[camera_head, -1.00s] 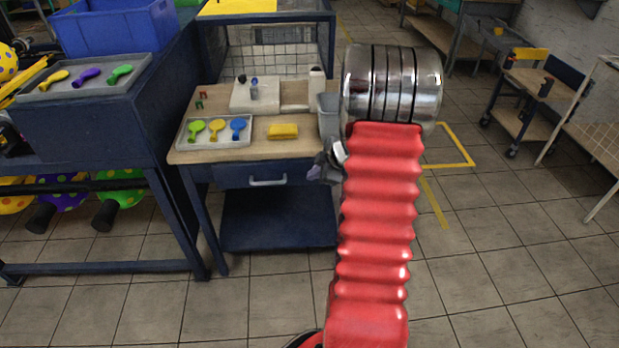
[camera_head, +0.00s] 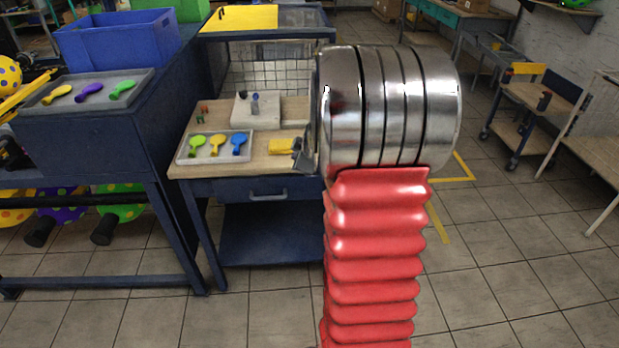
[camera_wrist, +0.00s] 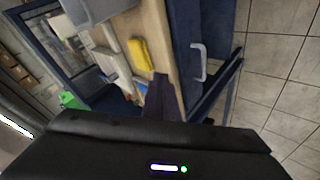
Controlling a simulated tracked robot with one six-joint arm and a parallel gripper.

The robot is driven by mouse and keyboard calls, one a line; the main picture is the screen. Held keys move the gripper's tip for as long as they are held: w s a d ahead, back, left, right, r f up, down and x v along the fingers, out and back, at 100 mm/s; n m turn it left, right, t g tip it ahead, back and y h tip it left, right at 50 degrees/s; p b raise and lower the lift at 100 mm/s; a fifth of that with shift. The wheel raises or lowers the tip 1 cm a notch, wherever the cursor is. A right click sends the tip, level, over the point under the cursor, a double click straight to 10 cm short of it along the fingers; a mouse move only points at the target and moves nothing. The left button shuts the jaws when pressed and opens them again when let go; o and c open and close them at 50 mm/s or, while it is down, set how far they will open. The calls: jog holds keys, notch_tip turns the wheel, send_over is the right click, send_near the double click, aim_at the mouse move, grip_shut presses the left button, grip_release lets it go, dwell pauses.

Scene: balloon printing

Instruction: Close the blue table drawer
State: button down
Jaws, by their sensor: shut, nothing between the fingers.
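The blue drawer (camera_head: 235,190) sits under the wooden tabletop of the blue table (camera_head: 260,166) in the head view. Its front looks about flush with the table edge, with no clear gap showing. Its pale handle (camera_head: 267,198) faces me. In the wrist view the drawer (camera_wrist: 186,30) and its handle (camera_wrist: 200,64) are at upper right. My gripper (camera_head: 303,160) is at the table's front right, above the drawer level and beside the yellow block. Its dark fingers (camera_wrist: 160,92) are shut and empty, left of the handle in the wrist view. My arm hides the table's right end.
A dark blue bench (camera_head: 90,140) stands left, carrying a blue crate (camera_head: 115,45). Tiled floor in front is clear.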

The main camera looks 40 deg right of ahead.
jog(key=s+a+r+m+h, duration=0.3)
jog(key=s+a+r+m, duration=0.25)
jog(key=a+r, duration=0.8)
jog(key=s+a+f+m+g+y, duration=0.1)
jog(key=s+a+f+g+y, duration=0.2)
jog(key=s+a, duration=1.6)
jog(key=a+y, duration=0.3)
jog(key=a, duration=0.1)
jog(key=shift+s, duration=0.35)
jog(key=shift+f+m, duration=0.1)
jog(key=shift+m, duration=0.15)
